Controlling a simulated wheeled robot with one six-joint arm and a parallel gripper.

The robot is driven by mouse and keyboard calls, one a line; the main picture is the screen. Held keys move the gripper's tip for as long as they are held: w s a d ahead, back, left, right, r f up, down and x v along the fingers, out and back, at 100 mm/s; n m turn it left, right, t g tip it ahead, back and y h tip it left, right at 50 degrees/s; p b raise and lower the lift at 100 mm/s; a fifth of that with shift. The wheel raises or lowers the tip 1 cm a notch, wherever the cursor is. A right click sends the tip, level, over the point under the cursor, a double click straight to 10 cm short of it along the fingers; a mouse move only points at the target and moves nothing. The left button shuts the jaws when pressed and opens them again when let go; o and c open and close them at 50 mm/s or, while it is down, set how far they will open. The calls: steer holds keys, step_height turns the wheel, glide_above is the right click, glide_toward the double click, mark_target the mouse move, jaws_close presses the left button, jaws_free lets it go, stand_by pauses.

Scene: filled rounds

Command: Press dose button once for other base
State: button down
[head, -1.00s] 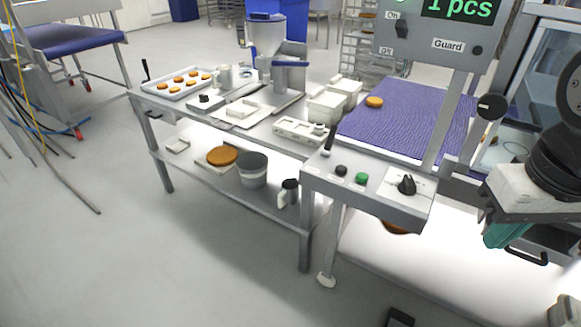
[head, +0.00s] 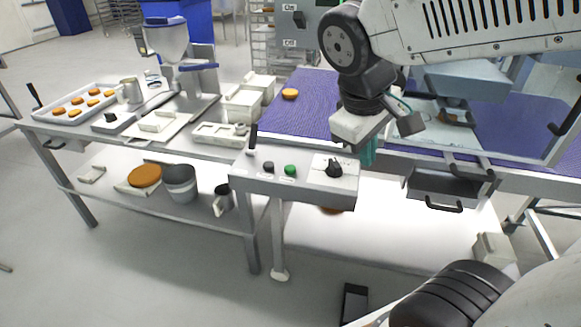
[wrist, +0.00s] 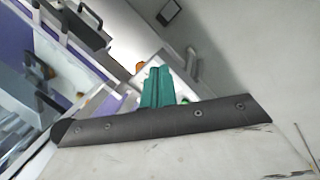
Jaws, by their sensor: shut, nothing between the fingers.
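My gripper (head: 368,152) has teal fingers, closed together and empty. It hangs above the right end of the grey control panel (head: 260,183), by the black knob (head: 334,168). The panel also has a green button (head: 290,170) and a black button (head: 268,166); which control is the dose button I cannot read. A hopper machine (head: 168,40) stands on the left table, with a small black-topped box (head: 112,122) in front. One round orange base (head: 290,94) lies on the purple belt (head: 300,115). In the wrist view the fingers (wrist: 158,88) partly hide a green spot.
A tray (head: 60,120) of several orange rounds sits at the far left. White containers (head: 242,103) stand left of the belt. A guard with a handle (head: 430,204) is right of my gripper. A lower shelf holds a bucket (head: 180,184). Floor in front is mostly clear.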

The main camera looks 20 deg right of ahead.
steer(key=w+a+f+n+t+h, duration=0.1)
steer(key=w+a+f+n+h, duration=0.15)
steer(key=w+n, duration=0.7)
steer(key=n+t+h, duration=0.2)
steer(key=t, duration=0.1)
glide_above(287, 169)
step_height(287, 169, down, 3)
steer(key=shift+m, duration=0.25)
steer(key=shift+f, duration=0.1)
steer(key=shift+s+f, duration=0.1)
steer(key=shift+f, duration=4.2)
steer(key=shift+f, duration=0.1)
steer(key=shift+f, duration=0.3)
